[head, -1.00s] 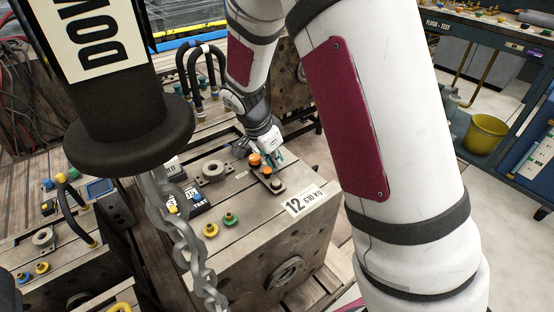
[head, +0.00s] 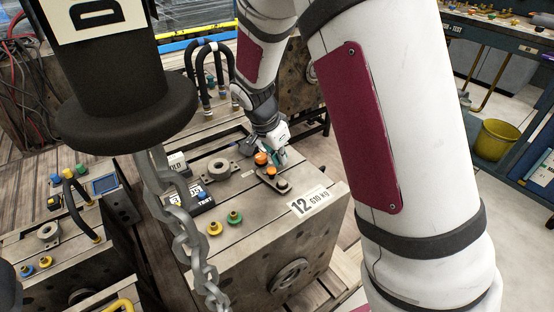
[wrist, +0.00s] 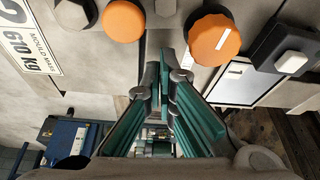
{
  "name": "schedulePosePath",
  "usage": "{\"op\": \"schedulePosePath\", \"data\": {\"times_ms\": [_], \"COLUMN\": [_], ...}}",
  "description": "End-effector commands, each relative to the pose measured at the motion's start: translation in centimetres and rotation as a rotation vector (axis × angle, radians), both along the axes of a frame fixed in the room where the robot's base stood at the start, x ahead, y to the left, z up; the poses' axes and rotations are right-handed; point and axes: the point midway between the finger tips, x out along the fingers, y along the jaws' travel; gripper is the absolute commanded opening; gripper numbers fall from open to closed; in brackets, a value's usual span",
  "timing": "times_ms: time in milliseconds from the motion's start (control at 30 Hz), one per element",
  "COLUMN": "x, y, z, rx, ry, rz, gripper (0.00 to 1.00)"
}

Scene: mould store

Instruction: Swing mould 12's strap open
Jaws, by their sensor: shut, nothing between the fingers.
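Mould 12 (head: 270,238) is a worn steel block with a "12 610 KG" label (head: 312,202) on its top edge. The strap (head: 275,179) looks like a short dark bar on the mould's top, with a dark bolt (head: 283,185) at its near end. Two orange knobs (head: 261,158) (head: 271,170) stand by it; they also show in the wrist view (wrist: 125,20) (wrist: 213,40). My gripper (head: 282,158) is beside the knobs, to their right. In the wrist view its teal-padded fingers (wrist: 165,80) are together and empty. Whether they touch the strap cannot be told.
A chain (head: 180,205) hangs from a black hoist body (head: 125,115) in front of the mould's left side. Black hoses (head: 205,75) stand behind.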

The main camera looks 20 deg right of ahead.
Motion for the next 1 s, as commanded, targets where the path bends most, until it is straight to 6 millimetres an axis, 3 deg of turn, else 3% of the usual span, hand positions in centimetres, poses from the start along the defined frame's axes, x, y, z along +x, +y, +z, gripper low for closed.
{"op": "schedulePosePath", "data": {"times_ms": [100, 300, 500, 700, 1000], "x": [0.9, 0.2, -0.3, -0.5, -0.6], "y": [-1.9, 0.0, 1.0, 1.4, 1.5], "z": [-0.1, 4.9, 8.0, 9.3, 9.4], "rx": [-0.001, 0.000, 0.001, 0.000, 0.000], "ry": [-0.001, -0.003, -0.003, -0.001, 0.000], "rz": [-0.002, 0.005, 0.004, 0.003, 0.002], "gripper": [0.00, 0.00, 0.00, 0.00, 0.00]}}
